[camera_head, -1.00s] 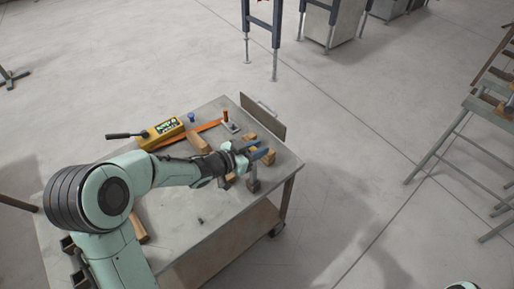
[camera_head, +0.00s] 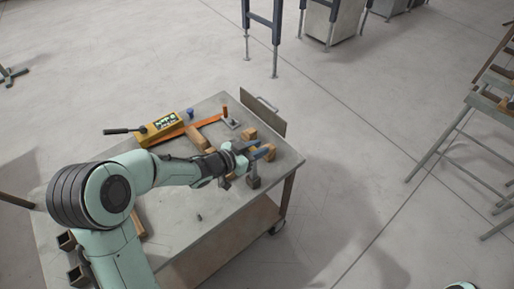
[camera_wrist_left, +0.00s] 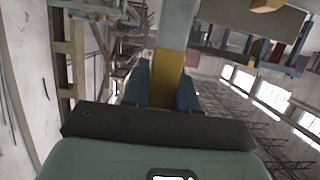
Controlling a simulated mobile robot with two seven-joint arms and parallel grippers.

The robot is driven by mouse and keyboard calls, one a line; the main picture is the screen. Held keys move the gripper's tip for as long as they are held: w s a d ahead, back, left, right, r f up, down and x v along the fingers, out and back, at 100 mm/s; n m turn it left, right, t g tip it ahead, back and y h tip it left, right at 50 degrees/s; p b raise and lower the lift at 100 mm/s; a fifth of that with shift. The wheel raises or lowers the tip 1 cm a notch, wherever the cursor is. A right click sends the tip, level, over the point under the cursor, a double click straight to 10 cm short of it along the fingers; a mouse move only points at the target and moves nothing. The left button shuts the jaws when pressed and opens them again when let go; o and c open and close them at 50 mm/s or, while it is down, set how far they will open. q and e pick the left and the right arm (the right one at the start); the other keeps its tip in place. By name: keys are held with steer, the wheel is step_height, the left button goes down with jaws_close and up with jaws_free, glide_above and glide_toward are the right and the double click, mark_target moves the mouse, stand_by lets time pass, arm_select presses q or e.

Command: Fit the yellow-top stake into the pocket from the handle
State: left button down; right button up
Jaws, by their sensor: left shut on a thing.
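My left gripper (camera_head: 250,153) is above the far right part of the cart top (camera_head: 185,225), with its blue fingers pointing right. In the left wrist view its fingers (camera_wrist_left: 163,90) are closed on the yellow end of the yellow-top stake (camera_wrist_left: 167,65), and the grey shaft runs on away from them. In the head view a grey piece (camera_head: 253,181) shows just below the fingers; whether it is the stake's shaft or stands on the cart I cannot tell. Two dark square pockets (camera_head: 67,240) are at the cart's left edge.
Wooden blocks (camera_head: 250,133) lie close around the left gripper. A yellow box (camera_head: 164,129) with a dark handle, an orange strip (camera_head: 205,129) and a small upright fixture (camera_head: 231,122) are at the back. A panel with a handle (camera_head: 264,109) stands at the far edge. The cart's front is mostly clear.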

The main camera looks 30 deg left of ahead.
arm_select(q)
steer(key=c, duration=0.8)
jaws_free()
steer(key=p+v, duration=0.1)
steer(key=v, duration=1.2)
steer(key=shift+a+p, duration=0.15)
steer(key=shift+p, duration=0.15)
steer(key=shift+s+r, duration=0.1)
